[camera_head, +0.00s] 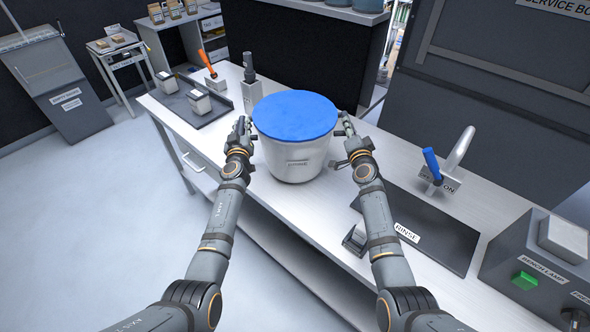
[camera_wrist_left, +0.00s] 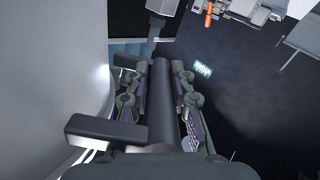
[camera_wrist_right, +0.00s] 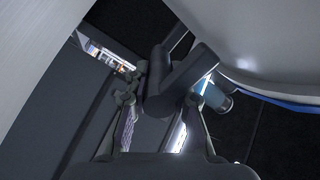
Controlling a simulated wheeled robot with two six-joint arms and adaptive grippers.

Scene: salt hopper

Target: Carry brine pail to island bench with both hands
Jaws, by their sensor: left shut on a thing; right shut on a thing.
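The brine pail (camera_head: 292,160) is white with a flat blue lid (camera_head: 296,115) and stands upright between my two arms, over the bench top (camera_head: 330,200). I cannot tell whether its base touches the bench. My left gripper (camera_head: 243,126) is shut on a dark bar handle at the pail's left side; the handle (camera_wrist_left: 161,105) runs between the fingers in the left wrist view. My right gripper (camera_head: 347,130) is shut on the opposite handle, which also shows in the right wrist view (camera_wrist_right: 178,82). The pail's pale wall fills one side of each wrist view.
A dark tray (camera_head: 190,100) with small blocks lies left of the pail, near a grey bottle (camera_head: 250,85) and an orange-handled tool (camera_head: 206,63). A rinse mat (camera_head: 440,235), a tap (camera_head: 459,150) and a switch box (camera_head: 535,260) are at right. Open floor lies at left.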

